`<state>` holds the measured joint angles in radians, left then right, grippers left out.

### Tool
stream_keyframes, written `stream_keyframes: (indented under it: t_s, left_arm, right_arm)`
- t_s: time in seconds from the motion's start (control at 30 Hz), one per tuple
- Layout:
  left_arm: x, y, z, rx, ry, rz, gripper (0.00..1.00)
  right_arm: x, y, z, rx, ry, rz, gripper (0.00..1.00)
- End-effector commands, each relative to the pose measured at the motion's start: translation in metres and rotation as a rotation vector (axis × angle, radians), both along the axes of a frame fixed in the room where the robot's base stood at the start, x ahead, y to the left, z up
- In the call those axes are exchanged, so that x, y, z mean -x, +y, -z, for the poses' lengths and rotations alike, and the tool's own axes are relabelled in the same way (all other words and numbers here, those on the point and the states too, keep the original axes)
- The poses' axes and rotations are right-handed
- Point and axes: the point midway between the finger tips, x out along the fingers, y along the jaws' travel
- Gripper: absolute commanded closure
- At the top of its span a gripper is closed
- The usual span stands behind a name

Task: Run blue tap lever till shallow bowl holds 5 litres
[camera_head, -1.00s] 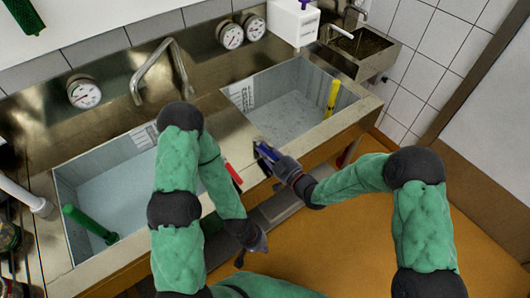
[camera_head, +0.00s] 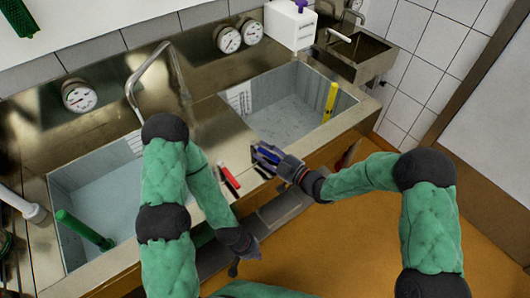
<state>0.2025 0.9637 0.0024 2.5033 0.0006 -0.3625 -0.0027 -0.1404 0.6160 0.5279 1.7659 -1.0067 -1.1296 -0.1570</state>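The blue tap lever (camera_head: 267,152) shows at the front edge of the steel deck, right of a red lever (camera_head: 230,177). My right gripper (camera_head: 264,160) is at the blue lever, with its fingers overlapping it; whether they close on it is unclear. The right bowl (camera_head: 290,122) has a yellow standpipe and a marked white scale on its wall. The left bowl (camera_head: 100,200) has a green standpipe and is partly hidden by my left arm. Which bowl is shallower, and any water level, I cannot tell. My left gripper (camera_head: 245,262) is open and empty in front of the sink.
A curved spout (camera_head: 165,60) rises behind the bowls, its tip between them. Round dials (camera_head: 78,96) line the back wall. A white dispenser (camera_head: 290,25) and a small basin (camera_head: 352,55) stand at the back right. The orange floor (camera_head: 350,245) is clear.

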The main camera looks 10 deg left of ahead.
Motion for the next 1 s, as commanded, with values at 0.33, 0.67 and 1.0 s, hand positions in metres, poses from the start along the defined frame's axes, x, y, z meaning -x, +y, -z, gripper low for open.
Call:
stream_keyframes:
  t_s: [0.33,0.67,1.0]
  left_arm:
    - [0.000,0.000,0.000,0.000,0.000,0.000,1.00]
    - [0.000,0.000,0.000,0.000,0.000,0.000,1.00]
    - [0.000,0.000,0.000,0.000,0.000,0.000,1.00]
  right_arm:
    - [0.007,-0.017,0.000,0.001,0.002,0.003,0.59]
    - [0.036,-0.074,0.000,0.000,0.001,0.005,0.59]
    - [0.054,-0.105,0.000,-0.001,0.001,0.001,0.59]
